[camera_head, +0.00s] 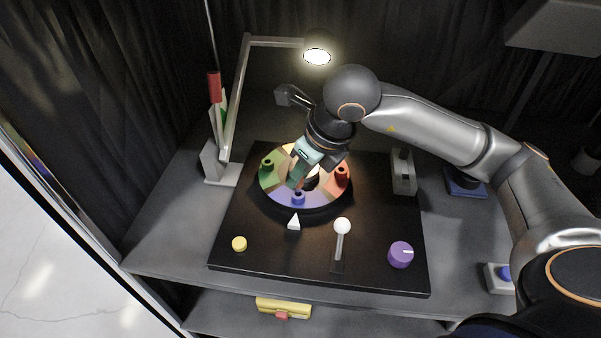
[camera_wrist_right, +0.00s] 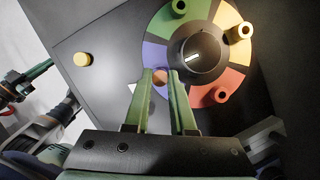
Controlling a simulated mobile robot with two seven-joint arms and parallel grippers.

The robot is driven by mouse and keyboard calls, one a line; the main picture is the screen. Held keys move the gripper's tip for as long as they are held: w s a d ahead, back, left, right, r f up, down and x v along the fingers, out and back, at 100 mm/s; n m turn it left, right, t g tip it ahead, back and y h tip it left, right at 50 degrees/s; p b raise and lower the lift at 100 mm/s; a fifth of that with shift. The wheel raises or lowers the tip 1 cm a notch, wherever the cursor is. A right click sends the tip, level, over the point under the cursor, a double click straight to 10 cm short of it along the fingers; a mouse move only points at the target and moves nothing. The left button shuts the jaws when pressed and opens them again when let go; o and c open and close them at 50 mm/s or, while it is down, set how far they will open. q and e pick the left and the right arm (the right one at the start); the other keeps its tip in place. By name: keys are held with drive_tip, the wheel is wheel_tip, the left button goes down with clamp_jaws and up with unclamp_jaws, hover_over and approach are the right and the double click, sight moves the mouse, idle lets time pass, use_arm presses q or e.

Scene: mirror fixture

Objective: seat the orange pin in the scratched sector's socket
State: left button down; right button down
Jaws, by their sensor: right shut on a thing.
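The round wheel has green, yellow-orange, red and blue-violet (camera_head: 279,194) sectors around a dark hub (camera_wrist_right: 196,56). Sockets stand on it: green (camera_head: 267,166), red (camera_head: 341,174) and blue (camera_head: 298,198); a yellow one (camera_wrist_right: 240,32) shows in the wrist view. My right gripper (camera_head: 295,182) reaches down over the wheel. In the right wrist view its green fingers (camera_wrist_right: 168,80) are shut on the orange pin (camera_wrist_right: 159,75), over the blue-violet sector. The fingers hide most of the pin and whatever is under it. I cannot make out scratches. Part of my left gripper (camera_wrist_right: 28,73) shows at the wrist view's left edge.
The black panel (camera_head: 254,261) bears a white triangle (camera_head: 294,222), a yellow button (camera_head: 239,243), a white-ball lever (camera_head: 342,226) and a purple knob (camera_head: 400,254). A lamp (camera_head: 317,55) hangs behind. A rack (camera_head: 216,160) stands left, a grey switch box (camera_head: 403,173) right.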

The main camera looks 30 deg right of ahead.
drive_tip(key=shift+f+b, duration=1.25)
idle(0.4)
drive_tip(key=c, duration=0.7)
unclamp_jaws()
drive_tip(key=v, duration=1.2)
drive_tip(key=shift+r, duration=0.3)
drive_tip(key=shift+s, duration=0.1)
